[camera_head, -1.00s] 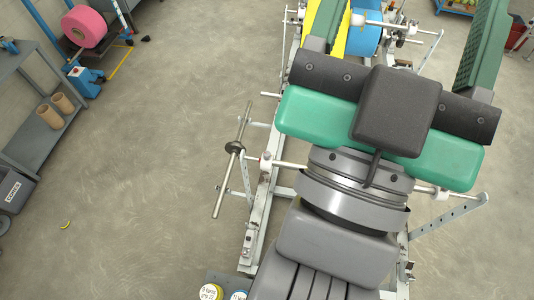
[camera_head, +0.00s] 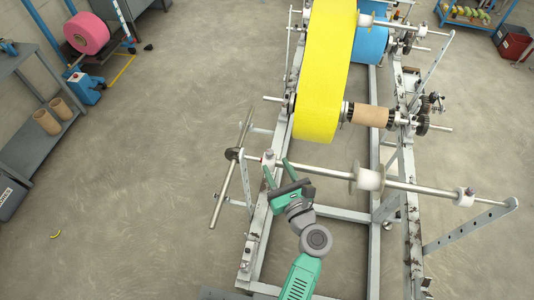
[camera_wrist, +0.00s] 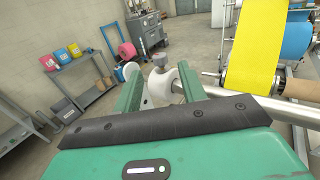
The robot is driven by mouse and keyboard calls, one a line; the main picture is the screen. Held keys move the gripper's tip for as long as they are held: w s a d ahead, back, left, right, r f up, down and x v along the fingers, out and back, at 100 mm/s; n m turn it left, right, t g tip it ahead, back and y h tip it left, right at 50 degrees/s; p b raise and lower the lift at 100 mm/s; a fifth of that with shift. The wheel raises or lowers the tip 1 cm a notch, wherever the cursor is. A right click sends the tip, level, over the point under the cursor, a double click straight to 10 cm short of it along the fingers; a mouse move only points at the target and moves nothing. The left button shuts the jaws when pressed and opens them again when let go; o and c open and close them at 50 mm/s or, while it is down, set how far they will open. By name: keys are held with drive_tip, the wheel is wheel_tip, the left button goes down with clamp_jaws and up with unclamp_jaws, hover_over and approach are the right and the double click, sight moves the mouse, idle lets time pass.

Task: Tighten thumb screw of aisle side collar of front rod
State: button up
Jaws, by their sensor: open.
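The front rod (camera_head: 325,170) is a bare metal bar across the near end of the frame. Its left-end collar (camera_head: 268,162) is a small pale ring near the left rail. In the wrist view this collar (camera_wrist: 162,84) is white, and a grey knurled thumb screw (camera_wrist: 160,61) stands up from its top. My gripper (camera_head: 277,168) is open and empty, just beside the collar. In the wrist view my gripper (camera_wrist: 158,80) has one green finger on each side of the collar, with visible gaps. I cannot tell whether a finger touches the screw.
A white flanged hub (camera_head: 368,179) and a far-end collar (camera_head: 465,197) sit on the rod. A long bar (camera_head: 231,170) with a dark hub stands left of the collar. A yellow web (camera_head: 328,70) hangs behind.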

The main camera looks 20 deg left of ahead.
sight(271, 156)
drive_tip(key=x, duration=0.8)
drive_tip(key=shift+b, duration=0.3)
drive_tip(key=shift+c, duration=0.2)
clamp_jaws()
